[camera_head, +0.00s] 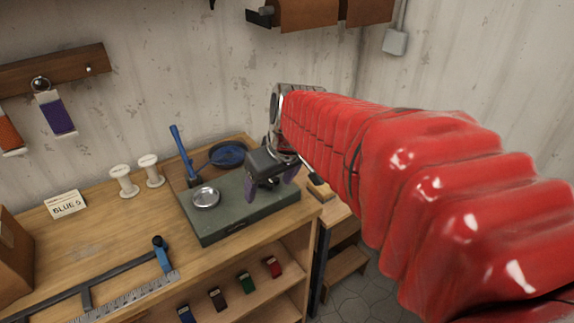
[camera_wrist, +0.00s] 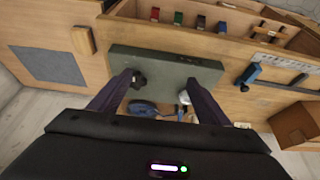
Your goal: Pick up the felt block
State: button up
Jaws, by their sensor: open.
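My gripper (camera_head: 270,190) is open above the green slab (camera_head: 223,227) on the wooden workbench. Its two purple fingers also show in the wrist view (camera_wrist: 160,88), spread apart over the slab (camera_wrist: 170,65). A small dark lump (camera_wrist: 138,79) is beside the left fingertip in the wrist view; I cannot tell for sure whether it is the felt block, or whether the finger touches it. In the head view my gripper hides that spot. A round metal dish (camera_head: 206,197) sits on the slab, close to the right fingertip in the wrist view. Nothing is visibly held.
A blue-handled hammer (camera_head: 181,152) and blue pan (camera_head: 228,154) are behind the slab. Two white spools (camera_head: 124,180) and a BLUES card (camera_head: 66,204) stand left. A ruler tool (camera_head: 120,275) lies in front. Small coloured blocks (camera_head: 246,283) sit on the shelf below. A tan block (camera_head: 320,190) is right.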

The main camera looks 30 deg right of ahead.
jog(key=w+d+f, duration=0.2)
jog(key=w+d, duration=0.1)
jog(key=d, duration=0.3)
jog(key=w+d+f, duration=0.2)
jog(key=w+d, duration=0.1)
jog(key=d, duration=0.3)
send_near(326, 189)
notch_tip(326, 189, up, 3)
jog(key=shift+w+d, duration=0.1)
jog(key=shift+w, duration=0.2)
jog(key=x, duration=0.8)
jog(key=shift+f, duration=0.25)
jog(key=shift+w+x, duration=0.25)
jog(key=shift+x, duration=1.75)
jog(key=shift+w+f, duration=0.25)
jog(key=shift+f, duration=0.2)
